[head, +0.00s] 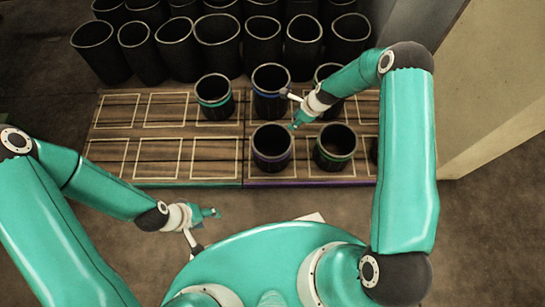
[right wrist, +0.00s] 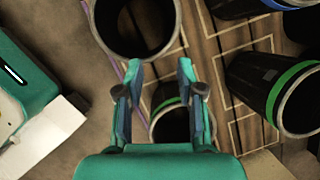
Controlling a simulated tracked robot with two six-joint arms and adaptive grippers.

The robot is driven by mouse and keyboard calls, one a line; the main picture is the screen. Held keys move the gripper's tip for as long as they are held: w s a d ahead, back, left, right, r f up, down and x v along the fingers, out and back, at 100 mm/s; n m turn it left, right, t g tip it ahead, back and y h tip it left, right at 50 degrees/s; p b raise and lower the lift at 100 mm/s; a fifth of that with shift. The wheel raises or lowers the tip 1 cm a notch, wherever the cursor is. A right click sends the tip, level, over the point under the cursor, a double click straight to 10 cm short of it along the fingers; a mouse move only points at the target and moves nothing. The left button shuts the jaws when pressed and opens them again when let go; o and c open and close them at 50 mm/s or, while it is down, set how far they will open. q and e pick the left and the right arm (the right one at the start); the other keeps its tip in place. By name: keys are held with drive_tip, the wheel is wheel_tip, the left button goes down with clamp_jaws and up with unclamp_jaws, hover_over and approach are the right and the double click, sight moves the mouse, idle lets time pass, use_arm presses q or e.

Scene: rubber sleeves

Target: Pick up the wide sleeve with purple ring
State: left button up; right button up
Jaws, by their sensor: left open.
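The wide black sleeve with the purple ring (head: 272,160) stands upright in the front row of the slotted board in the head view. Its open mouth seems to be the sleeve at the top of the right wrist view (right wrist: 174,40), where its ring cannot be seen. My right gripper (head: 290,110) is open and empty, just behind and to the right of this sleeve's rim; in the right wrist view its fingertips (right wrist: 160,68) point toward the rim. My left gripper (head: 206,230) is open and empty, in front of the board at lower left.
A green-ringed sleeve (head: 335,163) stands close to the right. Behind are a blue-ringed sleeve (head: 270,105) and a teal-ringed sleeve (head: 214,105). Several plain sleeves (head: 217,55) crowd the back. The board's left side (head: 110,150) is free. A pale wall (head: 500,90) rises at right.

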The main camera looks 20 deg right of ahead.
wheel_tip(320, 180, down, 2)
drive_tip(key=w+d+m+b, duration=0.1)
drive_tip(key=w+m, duration=0.1)
use_arm(q)
wheel_tip(320, 180, down, 10)
drive_tip(key=b, duration=0.7)
drive_tip(key=shift+r, duration=0.25)
use_arm(e)
approach(267, 132)
wheel_tip(267, 132, down, 7)
drive_tip(key=d, duration=0.2)
drive_tip(key=shift+w+d, duration=0.3)
drive_tip(key=shift+w, duration=0.05)
clamp_jaws()
